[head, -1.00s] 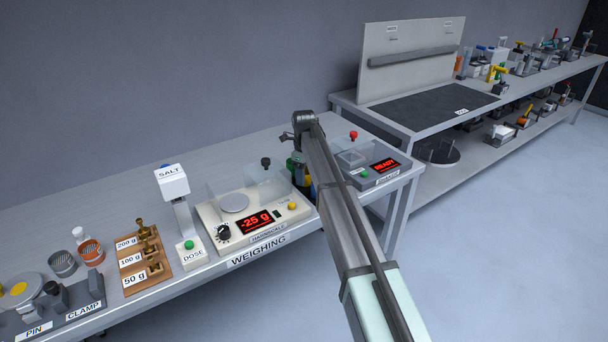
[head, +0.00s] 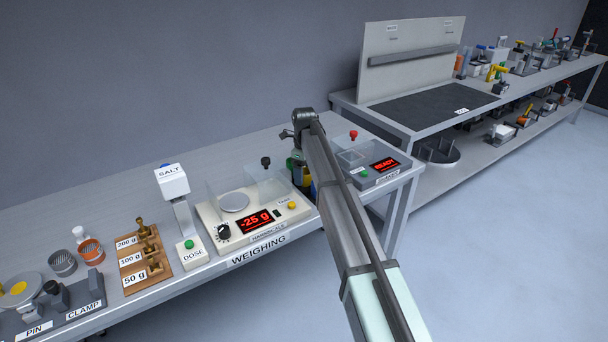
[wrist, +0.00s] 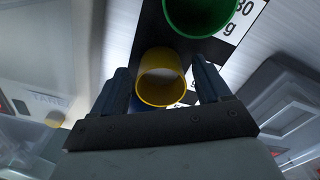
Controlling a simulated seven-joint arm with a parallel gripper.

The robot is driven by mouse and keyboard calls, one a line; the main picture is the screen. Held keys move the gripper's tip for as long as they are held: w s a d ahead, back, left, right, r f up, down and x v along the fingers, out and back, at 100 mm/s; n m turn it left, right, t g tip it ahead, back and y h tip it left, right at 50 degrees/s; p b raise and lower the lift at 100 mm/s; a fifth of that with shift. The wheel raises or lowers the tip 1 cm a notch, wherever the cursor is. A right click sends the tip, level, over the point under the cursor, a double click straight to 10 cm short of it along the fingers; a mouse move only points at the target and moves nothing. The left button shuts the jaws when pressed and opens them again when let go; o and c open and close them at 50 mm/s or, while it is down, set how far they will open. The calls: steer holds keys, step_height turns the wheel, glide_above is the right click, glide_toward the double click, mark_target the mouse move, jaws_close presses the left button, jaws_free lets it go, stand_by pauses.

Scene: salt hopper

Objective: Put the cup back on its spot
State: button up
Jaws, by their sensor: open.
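A yellow cup (wrist: 162,78) stands on a dark strip with white labels, seen from above in the wrist view. My gripper (wrist: 161,66) is open, with one finger on each side of the yellow cup. I cannot tell whether the fingers touch it. A green cup (wrist: 200,12) is just beyond, beside a label reading 30 g. Something blue shows low behind the yellow cup, mostly hidden. In the head view my gripper (head: 302,172) is down between the scale and the grey device, largely covered by my arm.
The scale (head: 258,222), reading -25 g, is left of my gripper. A grey device (head: 377,178) showing READY is close on the right. The back of the table is clear.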

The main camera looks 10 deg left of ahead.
step_height(320, 180, up, 11)
steer(key=shift+r, duration=0.2)
stand_by(0.3)
